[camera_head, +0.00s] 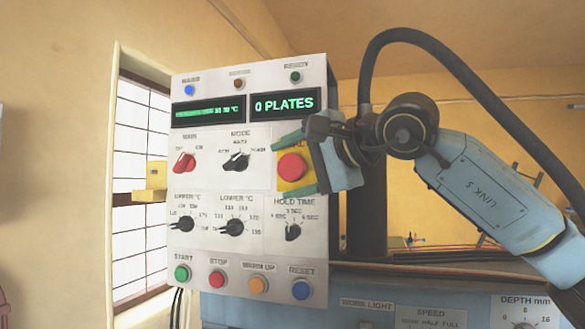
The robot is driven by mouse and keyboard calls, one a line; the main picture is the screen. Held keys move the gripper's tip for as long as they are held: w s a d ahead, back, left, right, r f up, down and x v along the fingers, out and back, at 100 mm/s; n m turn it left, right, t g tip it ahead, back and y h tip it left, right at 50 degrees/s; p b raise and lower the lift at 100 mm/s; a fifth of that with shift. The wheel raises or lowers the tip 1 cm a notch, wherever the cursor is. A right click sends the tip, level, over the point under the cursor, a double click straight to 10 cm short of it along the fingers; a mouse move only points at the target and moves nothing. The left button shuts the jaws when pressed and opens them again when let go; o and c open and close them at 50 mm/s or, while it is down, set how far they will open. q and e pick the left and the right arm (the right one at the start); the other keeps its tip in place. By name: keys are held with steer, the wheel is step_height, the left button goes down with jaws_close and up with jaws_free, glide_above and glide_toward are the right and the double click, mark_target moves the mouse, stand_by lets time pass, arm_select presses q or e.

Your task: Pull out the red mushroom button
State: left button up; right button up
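The red mushroom button (292,167) sits on a yellow backing plate (284,183) at the right side of the white control panel. My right gripper (279,170) comes in from the right. Its two green fingers are spread, one above the button and one below it. Yellow backing shows between the button and the fingers, so I see no clear contact. The gripper's body covers the right edge of the backing plate. How far the button stands out from the panel is hard to tell from this front view. My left gripper is not in view.
The control panel (256,262) carries a red knob (184,162), several black knobs and a bottom row of coloured push buttons close by. Its display (286,103) reads "0 PLATES". A yellow block (152,183) juts out left of the panel. A blue machine front (385,308) lies below right.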

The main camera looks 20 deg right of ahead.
steer(key=shift+d, duration=0.1)
steer(key=shift+s+d+r, duration=0.1)
steer(key=shift+s+d, duration=0.05)
arm_select(q)
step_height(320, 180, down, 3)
steer(key=b, duration=0.2)
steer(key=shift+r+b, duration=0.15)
steer(key=shift+b, duration=0.2)
arm_select(e)
steer(key=v, duration=1.2)
steer(key=shift+s+d, duration=0.15)
steer(key=shift+s, duration=0.2)
